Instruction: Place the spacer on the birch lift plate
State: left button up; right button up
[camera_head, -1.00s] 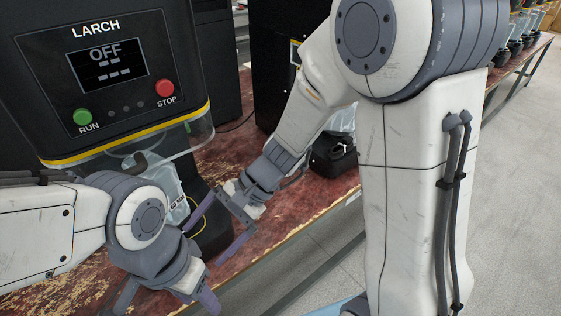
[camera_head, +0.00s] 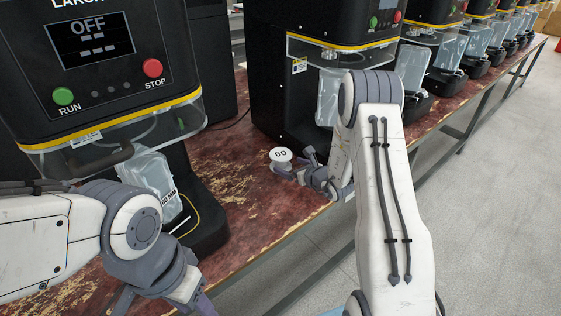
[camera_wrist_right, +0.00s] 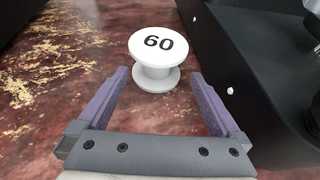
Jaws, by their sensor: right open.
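The spacer (camera_head: 281,155) is a white spool marked 60, standing upright on the worn red bench between the two nearest machines. No birch label is readable; I cannot tell which machine has the birch lift plate.
A second black machine (camera_head: 275,75) stands just behind the spacer, with several more along the bench (camera_head: 235,180). Floor (camera_head: 480,200) lies right.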

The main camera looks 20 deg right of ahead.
aim_at(284, 164)
jog(key=x, duration=0.6)
jog(key=shift+s+a+r, duration=0.1)
jog(key=shift+a, duration=0.1)
jog(key=shift+s, duration=0.1)
grip_shut()
